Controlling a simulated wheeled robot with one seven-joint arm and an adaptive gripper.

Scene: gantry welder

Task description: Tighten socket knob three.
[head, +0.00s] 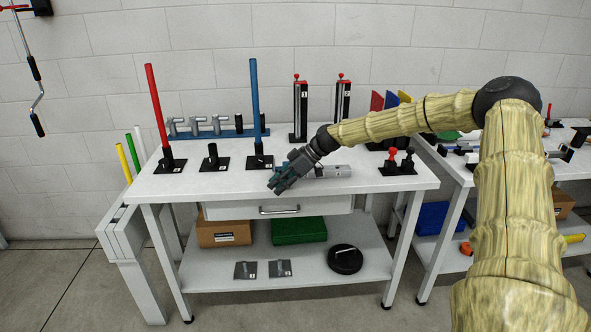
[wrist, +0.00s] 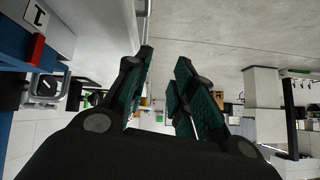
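Three small black sockets on dark base plates stand in a row on the white workbench (head: 330,186) in the head view. The left socket (head: 168,161) holds a tall red rod, the middle socket (head: 213,159) is empty, and the right socket (head: 260,160) holds a tall blue rod (head: 255,100). Their small number labels and knobs are too small to make out. My gripper (head: 279,184) is at the bench's front edge, to the right of and nearer than the blue-rod socket, apart from it. The wrist view shows its fingers (wrist: 160,85) apart with nothing between them.
A blue rack (head: 215,132) with grey fittings and two upright red-topped posts (head: 300,108) stand behind. A plate with red and black knobs (head: 397,168) sits right. A drawer handle (head: 279,210) is below.

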